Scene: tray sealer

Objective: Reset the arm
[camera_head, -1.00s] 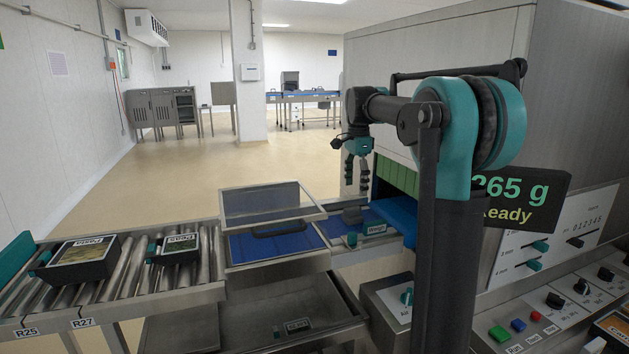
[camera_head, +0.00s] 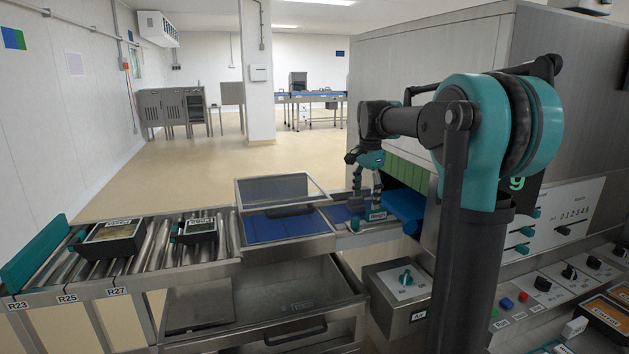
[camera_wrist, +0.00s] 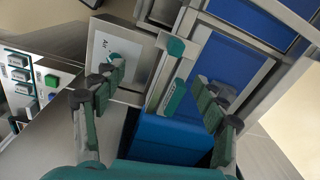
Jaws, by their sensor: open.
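My gripper (camera_head: 366,199) is open in the head view, pointing down over the blue infeed at the sealer's mouth. In the wrist view its two fingers (camera_wrist: 163,90) are spread apart with nothing held between them. A teal-ended bar with a label plate (camera_head: 376,215) lies below and close to the fingers; it also shows between them in the wrist view (camera_wrist: 177,80). I cannot tell whether the fingers touch it. My arm stands at the right and hides part of the sealer (camera_head: 440,60) and most of its weight display.
Two dark labelled trays, one larger (camera_head: 112,238) and one smaller (camera_head: 200,231), sit on the roller conveyor (camera_head: 160,256) at left. A clear-topped lid frame (camera_head: 280,188) stands open beside my gripper. A knob box (camera_head: 398,285) and control panel (camera_head: 545,285) are in front. Floor behind is open.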

